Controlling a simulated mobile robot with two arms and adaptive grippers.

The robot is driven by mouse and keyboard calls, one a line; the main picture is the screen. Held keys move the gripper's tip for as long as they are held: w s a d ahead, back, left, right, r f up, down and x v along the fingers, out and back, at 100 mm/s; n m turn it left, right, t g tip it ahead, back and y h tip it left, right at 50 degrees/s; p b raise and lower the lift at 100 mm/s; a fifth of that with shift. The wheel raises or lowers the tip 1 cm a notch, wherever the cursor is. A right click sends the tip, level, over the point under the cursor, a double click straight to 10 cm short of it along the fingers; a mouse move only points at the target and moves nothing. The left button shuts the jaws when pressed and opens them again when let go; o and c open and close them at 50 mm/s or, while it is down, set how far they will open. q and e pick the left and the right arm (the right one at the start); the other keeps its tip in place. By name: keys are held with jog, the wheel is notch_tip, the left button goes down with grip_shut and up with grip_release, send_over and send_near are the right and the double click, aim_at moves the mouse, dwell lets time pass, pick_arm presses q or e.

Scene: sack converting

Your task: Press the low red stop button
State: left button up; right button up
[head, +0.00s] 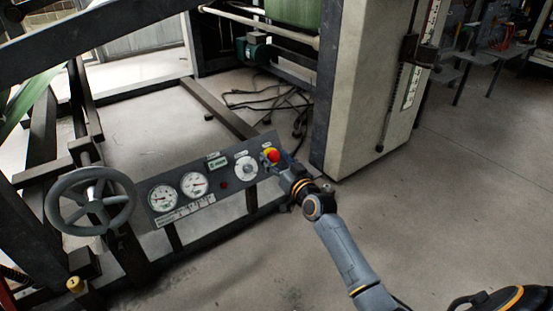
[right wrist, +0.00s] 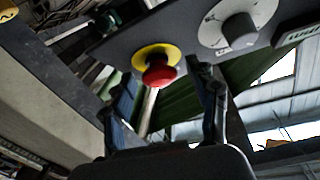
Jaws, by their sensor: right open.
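The red stop button (head: 273,155) with its yellow collar sits at the right end of the grey control panel (head: 232,203) in the head view. In the right wrist view the red mushroom button (right wrist: 159,71) stands out from the panel, ahead of and between my fingers. My right gripper (head: 284,163) is right beside the button in the head view. In the right wrist view my right gripper (right wrist: 163,90) is open, with a finger on each side of the button's line. Whether a finger touches the button cannot be told. My left gripper is not in view.
The panel also carries two gauges (head: 193,184), a rotary dial (head: 246,167), a small display (head: 219,163) and a small dark red knob (head: 224,185). A handwheel (head: 91,201) stands left. A pale machine column (head: 365,90) rises behind. The floor to the right is clear.

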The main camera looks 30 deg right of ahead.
jog(key=shift+s, duration=0.1)
jog(key=s, duration=0.7)
jog(key=shift+s, duration=0.15)
dwell(0.3)
